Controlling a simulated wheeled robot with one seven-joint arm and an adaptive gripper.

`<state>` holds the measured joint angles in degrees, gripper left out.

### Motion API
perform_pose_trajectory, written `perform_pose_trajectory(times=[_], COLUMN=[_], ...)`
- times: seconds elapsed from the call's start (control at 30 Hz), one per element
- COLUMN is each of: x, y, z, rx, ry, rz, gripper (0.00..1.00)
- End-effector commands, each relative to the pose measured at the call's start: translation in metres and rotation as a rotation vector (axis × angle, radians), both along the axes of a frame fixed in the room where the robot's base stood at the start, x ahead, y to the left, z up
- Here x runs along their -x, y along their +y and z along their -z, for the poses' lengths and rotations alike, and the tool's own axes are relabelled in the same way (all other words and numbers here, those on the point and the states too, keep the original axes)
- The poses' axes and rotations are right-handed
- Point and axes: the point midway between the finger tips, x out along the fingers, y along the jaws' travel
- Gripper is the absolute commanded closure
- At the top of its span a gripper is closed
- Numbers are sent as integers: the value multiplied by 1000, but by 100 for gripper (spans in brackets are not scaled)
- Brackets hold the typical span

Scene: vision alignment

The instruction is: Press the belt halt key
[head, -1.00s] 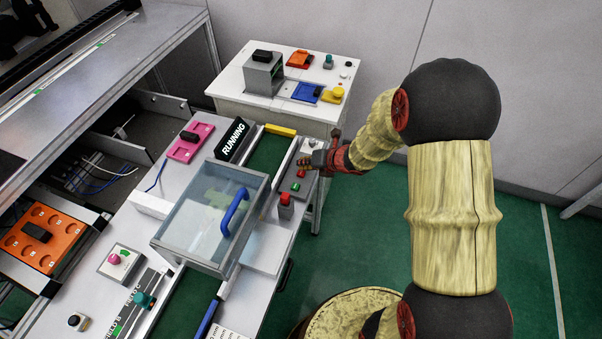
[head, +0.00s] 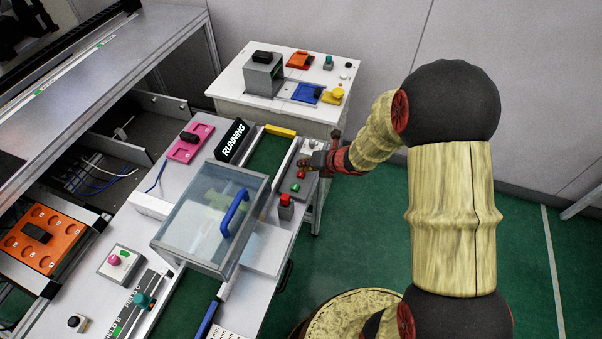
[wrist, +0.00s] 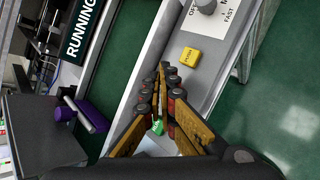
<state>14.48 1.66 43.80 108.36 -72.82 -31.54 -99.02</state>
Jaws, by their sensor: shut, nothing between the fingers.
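My gripper (head: 304,162) is over the far part of the grey control panel (head: 287,187) beside the belt. Its fingers (wrist: 164,70) are together and empty, above the panel. A small red key (head: 301,175) and a green key (head: 295,188) lie on the panel nearer than the gripper. The green key (wrist: 157,127) also shows between the fingers in the wrist view. A yellow key (wrist: 189,57) lies just beyond the fingertips, apart from them in the picture. A red button on a grey box (head: 285,200) stands at the near end. I cannot read which key halts the belt.
A black sign reading RUNNING (head: 232,140) stands across the green belt (head: 268,155). A clear cover with a blue handle (head: 232,212) is left of the panel. A dial (wrist: 208,6) lies beyond the yellow key. A white side table (head: 235,88) stands behind.

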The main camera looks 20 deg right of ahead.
Motion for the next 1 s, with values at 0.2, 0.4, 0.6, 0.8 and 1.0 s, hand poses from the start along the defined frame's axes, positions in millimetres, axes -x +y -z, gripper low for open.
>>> perform_pose_trajectory(times=[0.2,0.4,0.6,0.8,1.0], x=[0,0,0,0,0], y=[0,0,0,0,0], z=[4,9,8,9,11], rx=[0,0,0,0,0], ry=[0,0,0,0,0], rz=[0,0,0,0,0], gripper=[100,100,100,100,100])
